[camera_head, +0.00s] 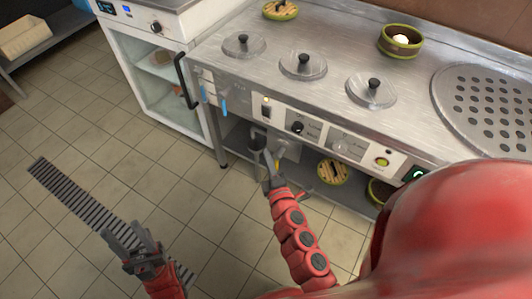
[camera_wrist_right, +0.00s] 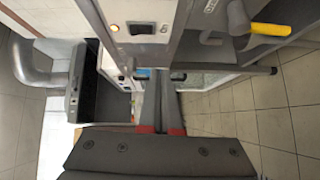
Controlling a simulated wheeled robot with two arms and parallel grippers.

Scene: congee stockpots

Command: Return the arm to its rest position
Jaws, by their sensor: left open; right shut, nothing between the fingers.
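My right arm, red with dark joints, reaches up to the front of the steel counter (camera_head: 330,110) in the head view. My right gripper (camera_head: 267,165) is just in front of and below the control panel (camera_head: 310,132). In the right wrist view its two fingers (camera_wrist_right: 161,100) are together with nothing between them. My left gripper (camera_head: 132,248) is open and empty at the lower left, over the tiled floor (camera_head: 80,215). A yellow handle (camera_wrist_right: 271,29) on a grey fitting shows at the upper right of the wrist view, apart from the fingers.
Several lidded wells line the counter top, including a glass lid (camera_head: 303,65). A green-rimmed pot (camera_head: 400,40) stands at the back. A white glass-fronted cabinet (camera_head: 160,75) is at left. A round yellowish-green item (camera_head: 333,171) sits under the counter.

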